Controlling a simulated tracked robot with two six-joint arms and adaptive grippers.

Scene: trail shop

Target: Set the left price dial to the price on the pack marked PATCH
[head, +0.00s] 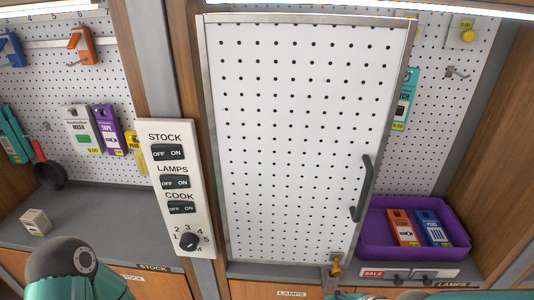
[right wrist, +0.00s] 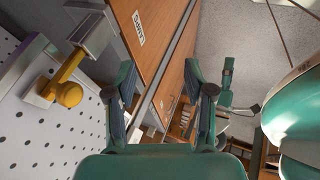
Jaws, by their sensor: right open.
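A teal pack (head: 403,100) hangs on the back pegboard, partly covered by the white door. Only "TCH" of its name shows, and its yellow price tag (head: 398,126) is too small to read surely. A yellow dial (head: 467,36) with a small yellow-green price card sits at the upper right. A sliver of yellow shows at the door's top right corner; I cannot tell what it is. No other price dial is clearly visible. My right gripper (right wrist: 162,85) is open and empty, right of a yellow latch knob (right wrist: 68,93). My left gripper is out of view.
The white perforated door (head: 300,140) with a dark handle (head: 364,188) blocks much of the bay. Its brass latch (head: 336,268) is at the bottom. A purple tray (head: 377,225) holds two packs. A switch panel (head: 200,230) stands at left.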

